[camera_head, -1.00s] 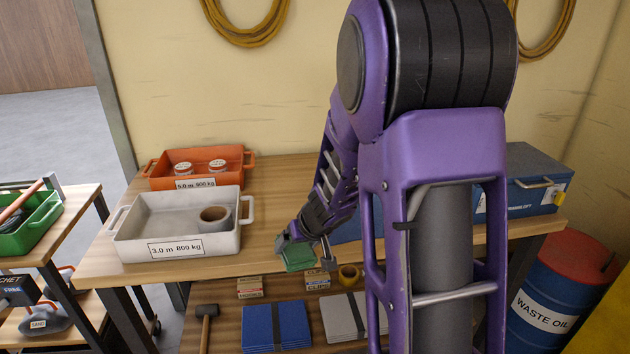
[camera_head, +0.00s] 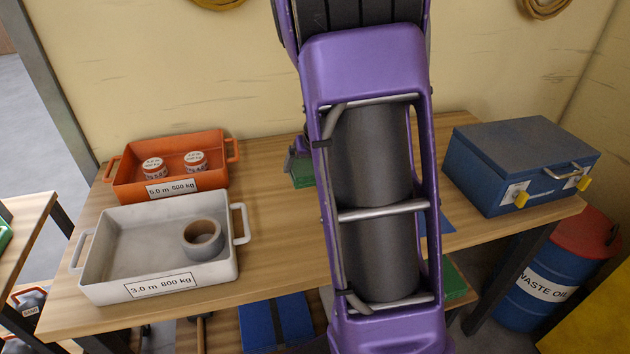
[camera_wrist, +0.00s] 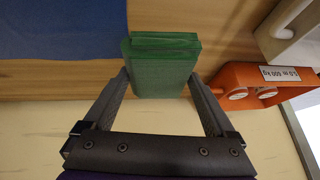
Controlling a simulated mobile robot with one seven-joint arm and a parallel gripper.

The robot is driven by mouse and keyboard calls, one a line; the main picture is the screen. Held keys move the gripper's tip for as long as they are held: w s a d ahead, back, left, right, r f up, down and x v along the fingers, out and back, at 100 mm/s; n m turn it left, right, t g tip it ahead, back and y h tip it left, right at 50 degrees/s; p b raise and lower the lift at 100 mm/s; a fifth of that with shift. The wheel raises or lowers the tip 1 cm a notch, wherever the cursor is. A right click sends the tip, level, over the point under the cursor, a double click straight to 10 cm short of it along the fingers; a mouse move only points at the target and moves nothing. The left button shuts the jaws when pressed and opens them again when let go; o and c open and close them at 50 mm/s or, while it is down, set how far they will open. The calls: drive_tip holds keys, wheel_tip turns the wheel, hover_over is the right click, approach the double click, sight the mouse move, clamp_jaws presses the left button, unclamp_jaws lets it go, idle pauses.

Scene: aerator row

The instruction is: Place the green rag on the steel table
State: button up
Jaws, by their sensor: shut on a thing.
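The green rag (camera_wrist: 162,68) is a folded, block-like bundle between the two fingers of my gripper (camera_wrist: 160,80) in the wrist view. My gripper is shut on it. In the head view part of the rag (camera_head: 302,174) shows left of my arm, over the back of the wooden-topped table (camera_head: 275,245); my arm hides much of the gripper. I cannot tell whether the rag touches the tabletop. The table tops in view look wooden; I cannot pick out a steel table.
A blue toolbox (camera_head: 520,165) stands on the right, and a flat blue thing (camera_wrist: 60,35) lies near the rag. A waste oil drum (camera_head: 545,285) stands beyond.

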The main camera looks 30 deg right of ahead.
wheel_tip(320, 180, down, 6)
drive_tip(key=shift+s+r, duration=0.1)
drive_tip(key=shift+s, duration=0.05)
drive_tip(key=shift+f+b, duration=0.5)
drive_tip(key=shift+f, duration=0.95)
drive_tip(key=shift+f, duration=0.1)
drive_tip(key=o, duration=1)
